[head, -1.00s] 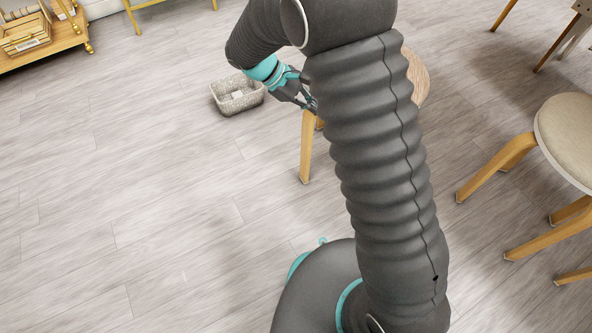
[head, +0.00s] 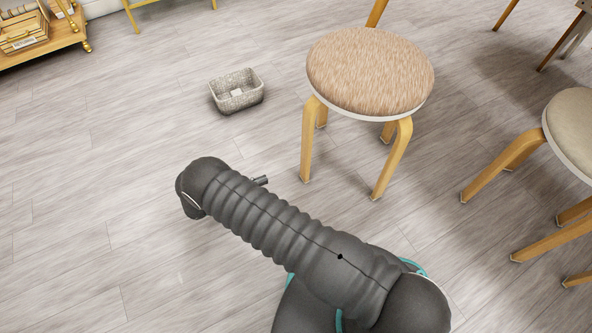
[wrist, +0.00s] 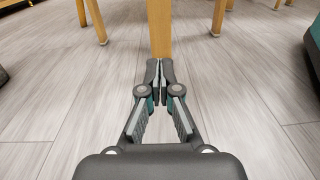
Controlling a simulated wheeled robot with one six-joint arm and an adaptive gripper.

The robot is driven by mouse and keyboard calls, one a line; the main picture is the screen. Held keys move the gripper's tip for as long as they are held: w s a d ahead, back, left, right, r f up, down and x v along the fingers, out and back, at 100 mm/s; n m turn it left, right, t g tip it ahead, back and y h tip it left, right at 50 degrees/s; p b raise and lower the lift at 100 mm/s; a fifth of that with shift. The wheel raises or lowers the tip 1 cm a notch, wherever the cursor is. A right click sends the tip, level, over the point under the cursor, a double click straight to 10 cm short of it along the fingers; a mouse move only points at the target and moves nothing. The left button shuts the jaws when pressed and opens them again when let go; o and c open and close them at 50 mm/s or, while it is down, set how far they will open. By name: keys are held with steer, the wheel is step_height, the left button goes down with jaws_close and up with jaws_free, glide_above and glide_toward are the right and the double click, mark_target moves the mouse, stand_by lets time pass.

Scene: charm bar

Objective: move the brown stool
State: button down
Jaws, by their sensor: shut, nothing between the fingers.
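The brown stool (head: 370,70) stands upright on the floor right of centre in the head view, with a round brown seat, a pale rim and light wooden legs. In the wrist view a wooden leg (wrist: 160,28), apparently the stool's, rises straight beyond the fingertips. My gripper (wrist: 160,78) is shut and empty, low over the floor. The leg is in line with the fingers, and I cannot tell whether they touch it. In the head view my gripper is mostly hidden by my arm.
A cream-seated stool (head: 575,125) stands at the right edge. A grey speckled basket (head: 237,98) lies on the floor left of the brown stool. A wooden shelf cart (head: 60,38) is at the top left. The floor at left is clear.

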mark_target(303, 166)
steer(key=shift+s+a+f+n+t, duration=0.1)
steer(key=shift+s+f+n+t, duration=0.1)
steer(key=shift+f, duration=0.25)
steer(key=shift+s+f+n+t, duration=0.1)
steer(key=shift+s+f, duration=0.05)
steer(key=shift+f, duration=0.3)
steer(key=p+x, duration=0.1)
steer(key=x, duration=1.2)
steer(key=shift+w+d, duration=0.2)
steer(key=shift+d, duration=0.15)
